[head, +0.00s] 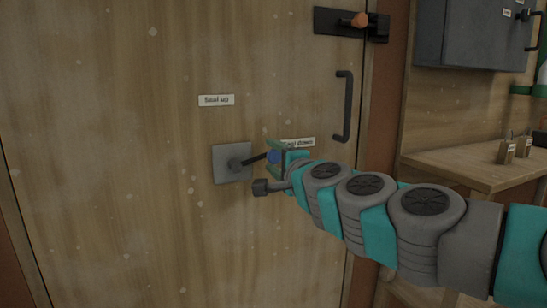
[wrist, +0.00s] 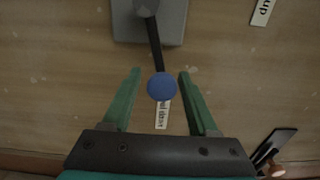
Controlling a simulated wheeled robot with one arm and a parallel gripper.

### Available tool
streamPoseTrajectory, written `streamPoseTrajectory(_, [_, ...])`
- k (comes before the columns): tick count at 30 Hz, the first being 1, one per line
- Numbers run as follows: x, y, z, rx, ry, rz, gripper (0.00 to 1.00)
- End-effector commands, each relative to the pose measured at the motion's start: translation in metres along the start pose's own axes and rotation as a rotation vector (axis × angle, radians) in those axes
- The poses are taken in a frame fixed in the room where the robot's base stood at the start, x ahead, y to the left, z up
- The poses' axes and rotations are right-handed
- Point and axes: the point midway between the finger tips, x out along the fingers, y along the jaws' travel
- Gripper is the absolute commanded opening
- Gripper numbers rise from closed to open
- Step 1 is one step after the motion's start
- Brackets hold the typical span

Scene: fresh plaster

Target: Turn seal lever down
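The seal lever is a dark rod with a blue knob (head: 273,157) on a square grey plate (head: 232,163) fixed to the wooden door. The rod points right and slightly up from its hub. A label reading "Seal up" (head: 216,100) is above the plate. The "Seal down" label (head: 299,142) is to the right, partly hidden by my gripper (head: 270,158). In the wrist view, the knob (wrist: 161,87) is between the two green fingers of my gripper (wrist: 160,73), with a gap on each side. The gripper is open and holds nothing.
A black door handle (head: 344,106) is right of the lever. A black latch with an orange knob (head: 359,20) is above it. At the right are a wooden counter (head: 465,165) with small blocks and a grey wall cabinet (head: 470,35). The door left of the plate is clear.

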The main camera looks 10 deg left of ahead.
Motion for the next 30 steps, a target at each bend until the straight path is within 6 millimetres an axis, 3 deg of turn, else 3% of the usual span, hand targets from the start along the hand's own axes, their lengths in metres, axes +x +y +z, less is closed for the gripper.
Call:
streamPoseTrajectory(3, [0.0,0.0,0.0,-0.001,0.0,0.0,0.71])
streamPoseTrajectory(13, [-0.006,-0.001,-0.001,-0.001,0.001,-0.002,0.71])
streamPoseTrajectory(24, [-0.056,-0.002,-0.001,-0.002,0.002,-0.004,0.71])
streamPoseTrajectory(30, [-0.074,0.0,0.0,-0.001,0.0,0.0,0.71])
